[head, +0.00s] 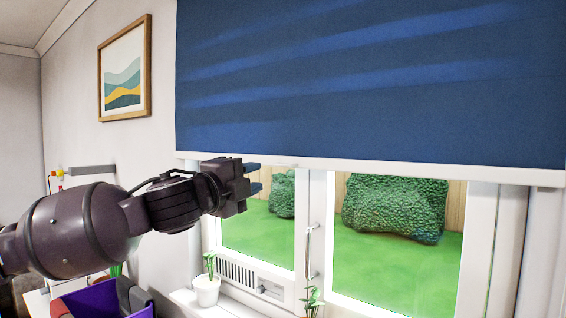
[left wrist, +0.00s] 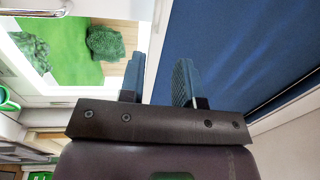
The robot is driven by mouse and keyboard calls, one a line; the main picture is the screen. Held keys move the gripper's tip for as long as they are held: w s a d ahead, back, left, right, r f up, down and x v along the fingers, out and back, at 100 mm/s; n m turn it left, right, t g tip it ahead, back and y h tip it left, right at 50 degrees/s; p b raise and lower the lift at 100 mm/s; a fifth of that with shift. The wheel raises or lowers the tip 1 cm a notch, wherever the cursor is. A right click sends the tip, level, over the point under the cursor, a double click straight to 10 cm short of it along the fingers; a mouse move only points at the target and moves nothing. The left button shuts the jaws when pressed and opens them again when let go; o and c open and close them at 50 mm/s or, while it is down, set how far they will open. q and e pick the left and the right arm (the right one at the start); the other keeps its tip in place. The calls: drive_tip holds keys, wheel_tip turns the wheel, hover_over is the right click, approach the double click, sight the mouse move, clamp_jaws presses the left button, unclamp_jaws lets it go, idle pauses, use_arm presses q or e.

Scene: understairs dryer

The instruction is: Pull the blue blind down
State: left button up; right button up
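The blue blind (head: 370,85) covers the upper part of the window. Its white bottom bar (head: 420,170) runs across above the uncovered panes. My left gripper (head: 254,177) is at the left part of this bar, at or just below its lower edge. Its two dark blue fingers are apart with a gap between them. In the left wrist view the blind (left wrist: 235,50) is at the right. The white bar (left wrist: 157,50) shows between the fingers (left wrist: 158,82) there; I cannot tell whether they touch it. My right gripper is not in view.
A window handle (head: 309,250) stands up below the bar. Potted plants (head: 207,290) stand on the sill. A framed picture (head: 125,70) hangs on the left wall. A purple container (head: 95,302) is at the lower left.

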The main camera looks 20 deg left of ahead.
sight(282, 166)
use_arm(q)
drive_tip(key=p+x, duration=0.2)
drive_tip(key=x, duration=0.7)
drive_tip(key=shift+w+r+p, duration=0.15)
drive_tip(key=shift+r+p, duration=0.05)
drive_tip(key=shift+p, duration=0.1)
drive_tip(key=shift+w+d, duration=0.3)
drive_tip(key=shift+w, duration=0.35)
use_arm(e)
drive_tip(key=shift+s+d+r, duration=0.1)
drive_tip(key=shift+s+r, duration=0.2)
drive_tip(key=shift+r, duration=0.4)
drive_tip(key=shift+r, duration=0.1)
use_arm(q)
clamp_jaws()
